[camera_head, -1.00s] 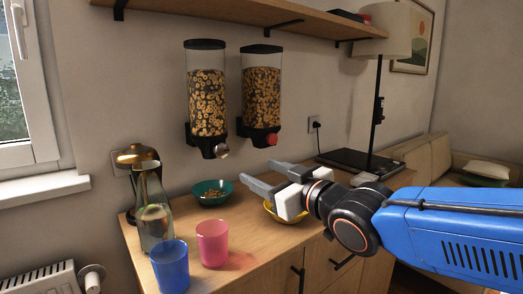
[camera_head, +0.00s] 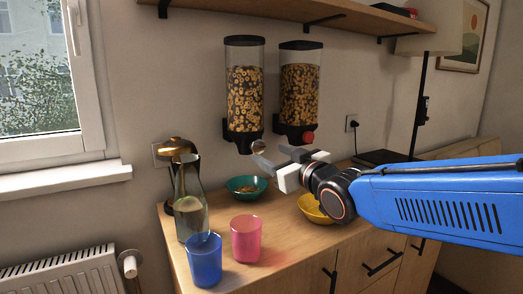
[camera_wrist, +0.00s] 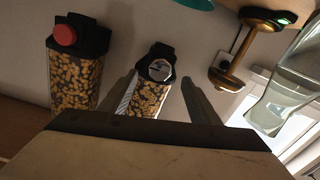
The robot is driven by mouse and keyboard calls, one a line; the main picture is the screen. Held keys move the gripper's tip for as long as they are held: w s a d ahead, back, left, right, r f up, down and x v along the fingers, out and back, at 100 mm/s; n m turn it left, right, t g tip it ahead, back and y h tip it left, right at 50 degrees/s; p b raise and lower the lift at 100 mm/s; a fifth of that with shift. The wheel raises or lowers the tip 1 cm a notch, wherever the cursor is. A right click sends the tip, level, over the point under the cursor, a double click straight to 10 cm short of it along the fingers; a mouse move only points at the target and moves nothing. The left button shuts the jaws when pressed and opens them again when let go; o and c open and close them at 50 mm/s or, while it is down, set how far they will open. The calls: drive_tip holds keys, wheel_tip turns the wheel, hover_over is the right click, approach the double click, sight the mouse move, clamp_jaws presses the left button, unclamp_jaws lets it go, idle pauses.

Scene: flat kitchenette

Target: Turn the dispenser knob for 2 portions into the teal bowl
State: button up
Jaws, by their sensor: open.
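Two cereal dispensers hang on the wall. The left dispenser (camera_head: 245,95) has a silver knob (camera_head: 258,147), and the right dispenser (camera_head: 299,92) has a red knob (camera_head: 308,137). The teal bowl's edge (camera_wrist: 196,3) shows at the top.
A yellow bowl (camera_head: 312,212) stands right of the teal one, below my wrist. A pink cup (camera_head: 246,240), a blue cup (camera_head: 205,262), a glass carafe (camera_head: 190,212) and a brass lamp-like object (camera_head: 174,146) stand to the left. A shelf (camera_head: 270,14) runs above the dispensers.

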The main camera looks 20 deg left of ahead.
sight(259, 148)
drive_tip(key=shift+x, duration=3.25)
drive_tip(key=shift+s, duration=0.1)
drive_tip(key=c, duration=1.1)
